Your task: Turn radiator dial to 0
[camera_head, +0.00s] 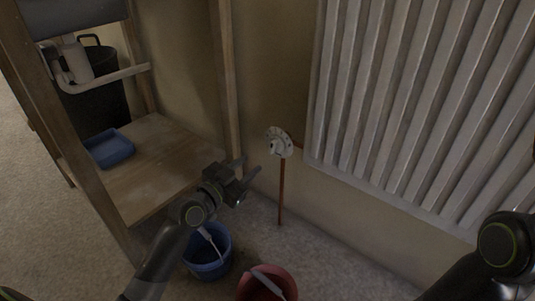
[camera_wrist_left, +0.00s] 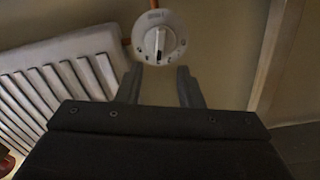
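The radiator dial (camera_head: 279,143) is a round white knob on the wall at the lower left of the white radiator (camera_head: 400,100), above a copper pipe. In the left wrist view the dial (camera_wrist_left: 159,38) faces the camera, with small marks around its rim and a raised grip with a dark line, standing about upright. My left gripper (camera_head: 246,168) is open and empty, below and left of the dial in the head view. Its two fingers (camera_wrist_left: 158,84) show just below the dial in the left wrist view, apart from it. My right gripper is out of view; only part of my right arm shows.
A wooden shelf (camera_head: 165,150) with a blue tray (camera_head: 110,149) stands at the left, its post close to my left gripper. A blue bucket (camera_head: 208,270) and a red bucket (camera_head: 268,287) stand on the floor below. A black bin (camera_head: 98,105) is behind the shelf.

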